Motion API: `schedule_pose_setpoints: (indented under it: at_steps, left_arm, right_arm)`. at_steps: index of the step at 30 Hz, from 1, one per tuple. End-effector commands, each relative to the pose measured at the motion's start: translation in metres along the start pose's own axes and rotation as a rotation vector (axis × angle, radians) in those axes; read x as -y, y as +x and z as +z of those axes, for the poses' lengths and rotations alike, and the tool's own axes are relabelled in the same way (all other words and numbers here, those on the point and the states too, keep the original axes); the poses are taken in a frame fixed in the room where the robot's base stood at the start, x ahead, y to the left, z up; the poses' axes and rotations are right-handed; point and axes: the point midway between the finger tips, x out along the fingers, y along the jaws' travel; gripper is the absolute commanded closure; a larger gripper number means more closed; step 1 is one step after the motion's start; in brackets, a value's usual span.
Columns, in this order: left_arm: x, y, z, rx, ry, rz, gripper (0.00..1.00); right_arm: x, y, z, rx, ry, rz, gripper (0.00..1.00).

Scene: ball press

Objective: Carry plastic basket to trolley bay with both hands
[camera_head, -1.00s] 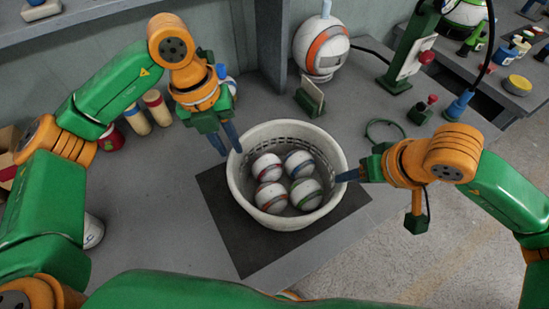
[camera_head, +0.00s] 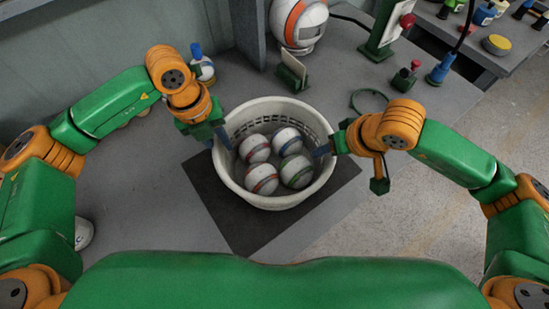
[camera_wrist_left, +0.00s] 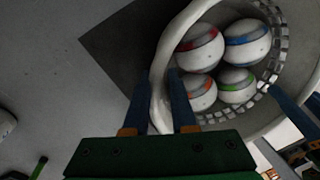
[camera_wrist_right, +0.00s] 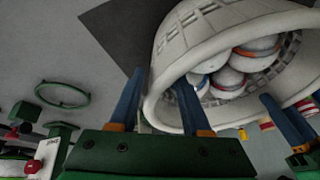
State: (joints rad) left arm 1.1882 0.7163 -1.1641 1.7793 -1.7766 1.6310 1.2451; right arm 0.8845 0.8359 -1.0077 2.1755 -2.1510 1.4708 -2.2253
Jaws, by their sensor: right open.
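The white plastic basket (camera_head: 262,201) stands on a dark mat (camera_head: 243,229) on the grey table, with several striped balls (camera_head: 262,179) inside. My left gripper (camera_head: 221,138) is at its left rim. In the left wrist view its fingers (camera_wrist_left: 160,100) lie close on both sides of the rim and look closed on it. My right gripper (camera_head: 322,150) is at the right rim. In the right wrist view its fingers (camera_wrist_right: 160,100) are spread astride the rim, with a gap showing. I see no trolley bay.
Behind the basket stand a small card holder (camera_head: 292,72), a white ball with an orange stripe (camera_head: 299,22) and a green post device (camera_head: 384,32). A green ring (camera_head: 369,101) lies to the right. Open floor (camera_head: 420,200) shows beyond the table's right edge.

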Motion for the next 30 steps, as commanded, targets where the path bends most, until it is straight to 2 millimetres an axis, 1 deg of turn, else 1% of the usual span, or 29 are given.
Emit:
schedule_pose_setpoints:
  at_steps: [1, 3, 7, 11, 18, 19, 20, 21, 24, 30]
  left_arm:
    - [-0.001, 0.009, -0.001, -0.003, 0.0, 0.002, 0.76]
    - [0.0, 0.019, -0.001, -0.003, -0.001, 0.002, 0.76]
    - [-0.001, 0.033, 0.0, -0.001, -0.001, 0.002, 0.76]
    - [0.0, 0.039, 0.0, 0.0, 0.0, 0.001, 0.76]
    - [0.0, 0.039, 0.0, 0.001, 0.0, 0.0, 0.76]
    - [0.0, 0.039, 0.0, 0.001, 0.0, 0.0, 0.81]
    - [0.0, 0.039, 0.0, 0.001, 0.0, 0.0, 0.89]
    - [0.0, 0.039, 0.0, 0.001, 0.0, 0.0, 1.0]
    - [0.0, 0.039, 0.0, 0.001, 0.0, 0.001, 1.0]
    - [-0.001, 0.039, 0.0, 0.001, -0.001, 0.002, 1.0]
  right_arm:
    - [0.0, 0.005, 0.001, 0.002, 0.0, 0.0, 0.52]
    - [0.0, 0.012, 0.001, 0.003, 0.0, 0.0, 0.52]
    - [0.0, 0.02, 0.001, 0.002, -0.001, 0.001, 0.52]
    - [0.0, 0.023, 0.001, 0.001, -0.001, 0.001, 0.52]
    - [0.0, 0.023, 0.001, 0.0, -0.001, 0.001, 0.52]
    - [0.0, 0.023, 0.001, 0.001, -0.001, 0.001, 0.58]
    - [0.0, 0.023, 0.001, 0.0, -0.001, 0.001, 0.66]
    - [0.0, 0.023, 0.001, 0.001, -0.001, 0.001, 0.77]
    - [0.0, 0.023, 0.001, 0.001, -0.001, 0.002, 1.0]
    - [-0.001, 0.023, 0.001, 0.002, -0.001, 0.004, 1.0]
